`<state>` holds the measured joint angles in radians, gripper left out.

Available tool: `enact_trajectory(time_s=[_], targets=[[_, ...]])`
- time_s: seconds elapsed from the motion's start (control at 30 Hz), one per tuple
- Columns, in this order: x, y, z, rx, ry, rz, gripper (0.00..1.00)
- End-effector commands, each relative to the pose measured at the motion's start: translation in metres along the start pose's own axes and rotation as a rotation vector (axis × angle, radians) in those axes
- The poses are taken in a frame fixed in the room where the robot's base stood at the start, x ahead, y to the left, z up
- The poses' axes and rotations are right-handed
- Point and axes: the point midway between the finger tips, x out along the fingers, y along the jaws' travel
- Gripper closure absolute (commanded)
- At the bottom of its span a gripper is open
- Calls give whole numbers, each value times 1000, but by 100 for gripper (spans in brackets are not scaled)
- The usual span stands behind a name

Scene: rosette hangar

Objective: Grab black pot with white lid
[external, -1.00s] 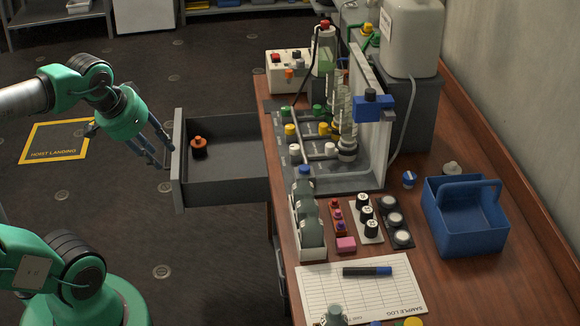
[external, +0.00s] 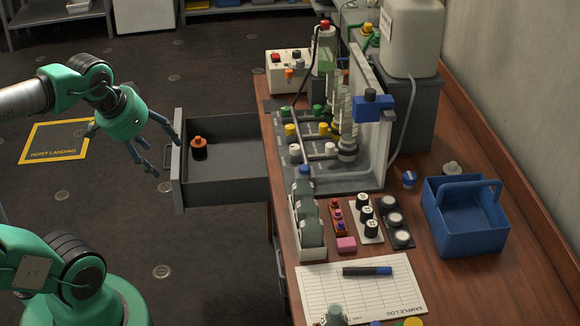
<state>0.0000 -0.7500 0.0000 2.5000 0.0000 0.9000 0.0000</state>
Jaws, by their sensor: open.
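Black round pots with pale or white tops (external: 396,220) sit in a dark strip-shaped holder on the wooden bench, left of the blue caddy. Just left of them, several black round pieces with small white marks (external: 367,215) stand in a white holder; whether these are pots with lids is too small to tell. My gripper (external: 172,158) is open and empty, at the front of the pulled-out grey drawer (external: 235,190), far left of these pots. A dark pot with an orange lid (external: 198,148) stands inside the drawer, right of my gripper.

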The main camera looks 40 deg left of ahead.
Motion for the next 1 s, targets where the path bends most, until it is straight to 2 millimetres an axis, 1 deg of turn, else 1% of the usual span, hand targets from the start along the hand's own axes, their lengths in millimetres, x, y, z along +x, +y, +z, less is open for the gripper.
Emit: enact_trajectory(time_s=[0.33, 0.47, 0.53, 0.67, 0.83, 1.0], targets=[[-1, 0, -2, 0, 0, 0, 32], [-3, 1, -12, 2, -2, 1, 32], [-5, 3, -22, 4, -4, 2, 32], [-9, 6, -48, 9, -8, 5, 32], [-14, 14, -95, 19, -13, 10, 32], [-13, 24, -144, 28, -19, 16, 32]])
